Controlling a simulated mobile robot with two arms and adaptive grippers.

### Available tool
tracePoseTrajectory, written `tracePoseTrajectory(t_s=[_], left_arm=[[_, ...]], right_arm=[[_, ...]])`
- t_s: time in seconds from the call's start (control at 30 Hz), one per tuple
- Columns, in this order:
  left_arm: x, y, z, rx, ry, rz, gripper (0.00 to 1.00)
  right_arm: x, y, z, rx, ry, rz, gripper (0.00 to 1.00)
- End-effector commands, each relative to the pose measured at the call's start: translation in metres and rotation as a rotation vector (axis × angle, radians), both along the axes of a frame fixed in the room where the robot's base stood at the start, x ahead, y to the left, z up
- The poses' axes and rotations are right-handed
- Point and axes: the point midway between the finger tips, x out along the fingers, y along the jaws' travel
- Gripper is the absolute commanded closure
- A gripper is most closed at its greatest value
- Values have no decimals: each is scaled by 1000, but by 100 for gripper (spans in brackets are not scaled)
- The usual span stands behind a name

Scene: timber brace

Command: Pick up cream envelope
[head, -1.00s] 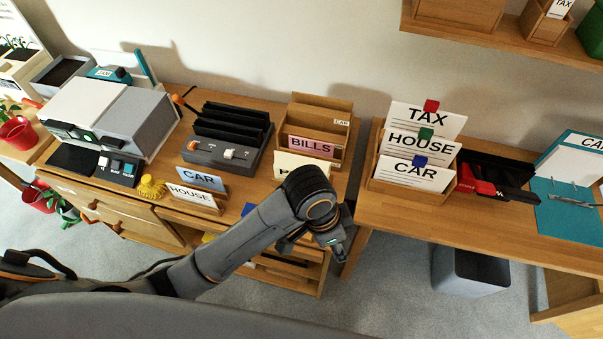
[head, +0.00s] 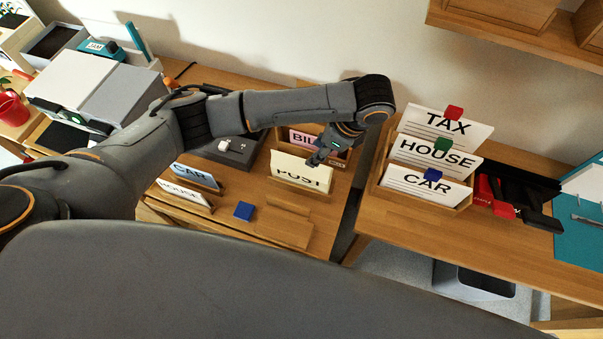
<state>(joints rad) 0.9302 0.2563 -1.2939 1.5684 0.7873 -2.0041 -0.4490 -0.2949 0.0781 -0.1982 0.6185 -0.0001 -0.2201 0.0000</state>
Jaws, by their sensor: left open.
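A cream envelope (head: 298,174) stands upright in a wooden holder on the left desk, in the middle of the head view. Its dark lettering looks like POST, only partly legible. My left gripper (head: 316,160) is open and points down at the envelope's upper right edge. In the picture its fingertips overlap that edge; I cannot tell whether they touch it. My right gripper is out of view.
A pink BILLS card (head: 303,138) stands behind, partly hidden by my arm. CAR (head: 196,177) and HOUSE (head: 184,195) cards stand to the left. A blue block (head: 243,211) lies in front. A TAX, HOUSE and CAR rack (head: 441,196) stands at right, across a gap between desks.

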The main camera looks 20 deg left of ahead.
Motion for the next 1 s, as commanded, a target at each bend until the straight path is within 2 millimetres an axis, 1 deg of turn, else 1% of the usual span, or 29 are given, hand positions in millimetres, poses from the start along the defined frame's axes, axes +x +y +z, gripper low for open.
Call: tracePoseTrajectory(t_s=[0.03, 0.1, 0.17, 0.27, 0.37, 0.43, 0.53, 0.6, 0.63, 0.73, 0.9, 1.0], left_arm=[[-1, 4, -13, -1, 3, 4, 57], [0, 10, -22, 1, 1, 3, 57], [1, 13, -28, 1, 0, 3, 57], [1, 17, -38, 0, -2, 2, 57], [1, 19, -43, 0, -2, 2, 57], [0, 22, -47, 1, -1, 3, 57], [-2, 30, -59, 2, 0, 2, 57], [-3, 35, -69, 1, -1, 2, 57], [-2, 36, -74, 2, 0, 3, 57], [-2, 40, -85, 0, -2, 1, 57], [-2, 41, -89, -1, -3, 1, 57], [-2, 41, -89, -1, -3, 1, 57]], right_arm=[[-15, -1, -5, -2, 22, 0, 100], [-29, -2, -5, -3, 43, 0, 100], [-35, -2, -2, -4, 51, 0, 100], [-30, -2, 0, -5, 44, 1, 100], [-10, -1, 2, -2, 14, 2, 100], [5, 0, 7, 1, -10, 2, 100], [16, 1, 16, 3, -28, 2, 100], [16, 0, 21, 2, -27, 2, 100], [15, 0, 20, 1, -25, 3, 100], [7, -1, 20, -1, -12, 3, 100], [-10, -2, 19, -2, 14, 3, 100], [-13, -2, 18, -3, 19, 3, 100]])
